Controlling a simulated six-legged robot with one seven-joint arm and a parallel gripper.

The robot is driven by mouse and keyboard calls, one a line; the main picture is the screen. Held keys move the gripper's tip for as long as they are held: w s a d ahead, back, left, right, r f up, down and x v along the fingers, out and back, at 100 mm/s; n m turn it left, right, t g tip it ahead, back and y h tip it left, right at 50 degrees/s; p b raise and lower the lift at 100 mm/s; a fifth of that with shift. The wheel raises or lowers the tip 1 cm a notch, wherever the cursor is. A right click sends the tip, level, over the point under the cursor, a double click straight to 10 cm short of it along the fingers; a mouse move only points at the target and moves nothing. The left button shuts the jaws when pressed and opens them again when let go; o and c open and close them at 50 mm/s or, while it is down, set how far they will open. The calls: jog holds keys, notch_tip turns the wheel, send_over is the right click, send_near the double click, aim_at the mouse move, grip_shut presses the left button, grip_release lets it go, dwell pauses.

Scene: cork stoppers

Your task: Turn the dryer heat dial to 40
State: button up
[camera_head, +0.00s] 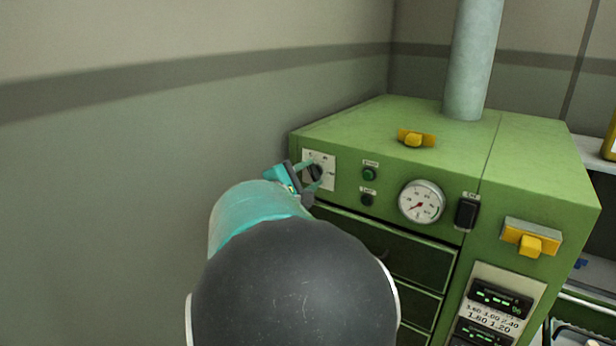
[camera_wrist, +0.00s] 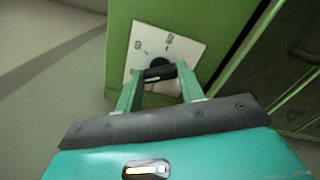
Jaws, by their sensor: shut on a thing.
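The green dryer (camera_head: 360,130) has a white dial plate (camera_head: 329,166) at the left end of its front panel. The black heat dial (camera_head: 315,172) sits on this plate. In the wrist view the dial (camera_wrist: 159,70) shows as a black bar across a round black base, on the plate (camera_wrist: 188,48). My teal gripper (camera_head: 311,174) is shut on the dial, one finger at each end of the bar, as the wrist view shows (camera_wrist: 160,76). Marks stand around the dial, too small and tilted to read surely. I cannot tell which mark the dial points to.
Right of the dial are a green button (camera_head: 369,174), a black button (camera_head: 367,199), a round gauge (camera_head: 421,202) and a black switch (camera_head: 467,213). Yellow latches (camera_head: 416,138) (camera_head: 530,238) stick out. Dark drawers (camera_head: 400,255) lie below. A wall (camera_head: 120,200) stands left.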

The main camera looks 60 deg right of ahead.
dwell(0.4)
jog(key=o, duration=1)
jog(key=w+a, duration=0.2)
jog(key=a, duration=1.1)
jog(key=shift+a, duration=0.35)
jog(key=a+f+m+t+y, duration=0.35)
jog(key=a+f+y, duration=0.6)
jog(key=a, duration=0.55)
jog(key=w+a+f+t+y, duration=0.1)
jog(key=a+t+y, duration=0.4)
jog(key=a, duration=1.4)
jog(key=f+m+y, duration=0.1)
jog(key=y, duration=0.2)
jog(key=shift+w+a, duration=0.3)
jog(key=shift+a, duration=0.05)
